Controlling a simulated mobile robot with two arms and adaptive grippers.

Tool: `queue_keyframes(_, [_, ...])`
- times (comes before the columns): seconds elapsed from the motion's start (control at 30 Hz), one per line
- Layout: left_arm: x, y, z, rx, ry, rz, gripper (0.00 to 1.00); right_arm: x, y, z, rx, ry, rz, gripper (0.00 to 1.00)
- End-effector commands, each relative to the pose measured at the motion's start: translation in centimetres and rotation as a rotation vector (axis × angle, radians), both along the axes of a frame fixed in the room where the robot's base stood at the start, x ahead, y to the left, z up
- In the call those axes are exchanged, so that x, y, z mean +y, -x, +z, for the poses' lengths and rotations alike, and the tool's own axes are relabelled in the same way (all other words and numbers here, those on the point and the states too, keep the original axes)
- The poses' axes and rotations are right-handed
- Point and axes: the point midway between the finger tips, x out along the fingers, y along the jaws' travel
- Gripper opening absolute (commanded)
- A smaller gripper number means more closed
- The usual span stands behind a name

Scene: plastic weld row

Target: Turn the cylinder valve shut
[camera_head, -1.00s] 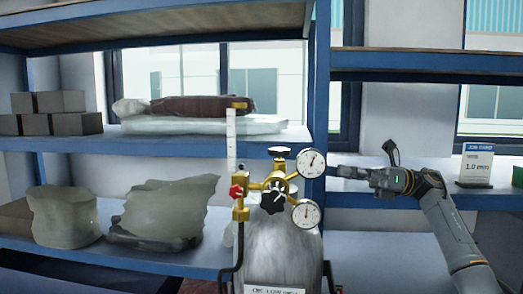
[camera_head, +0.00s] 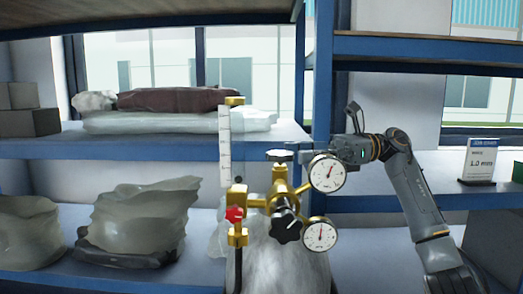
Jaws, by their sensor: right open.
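The gas cylinder (camera_head: 285,268) is grey and stands upright at the bottom middle. Brass valve and regulator fittings (camera_head: 281,184) sit on top of it. A dark round handwheel with a pale top (camera_head: 279,156) caps the fittings. A black star-shaped knob (camera_head: 287,226) faces me lower down, and a red knob (camera_head: 235,215) is at the left. Two white gauges, upper (camera_head: 327,173) and lower (camera_head: 320,235), are on the right side. My right gripper (camera_head: 323,151) is open, right of the handwheel and apart from it. The upper gauge partly hides its fingers. My left gripper is out of view.
A clear flow tube (camera_head: 225,146) rises left of the handwheel. Blue-edged shelves (camera_head: 260,135) stand behind, with wrapped bundles (camera_head: 178,112), bags (camera_head: 140,218) and grey boxes (camera_head: 30,121). A label card (camera_head: 480,160) stands on the right shelf.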

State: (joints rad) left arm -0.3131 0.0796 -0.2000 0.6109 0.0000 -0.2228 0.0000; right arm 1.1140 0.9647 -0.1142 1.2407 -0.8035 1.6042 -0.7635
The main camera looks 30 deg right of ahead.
Motion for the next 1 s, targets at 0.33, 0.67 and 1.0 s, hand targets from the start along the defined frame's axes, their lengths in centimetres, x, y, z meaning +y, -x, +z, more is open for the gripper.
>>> queue_keyframes(0.33, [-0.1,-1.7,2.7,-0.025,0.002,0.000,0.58,6.5,-1.7,0.2,0.003,-0.001,0.003,0.59])
queue_keyframes(0.67, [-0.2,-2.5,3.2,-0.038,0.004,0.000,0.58,8.1,-2.2,0.0,0.003,-0.002,-0.001,0.59])
queue_keyframes(1.0, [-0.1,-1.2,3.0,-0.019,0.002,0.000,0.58,8.1,-2.2,0.0,0.003,-0.002,-0.001,0.24])
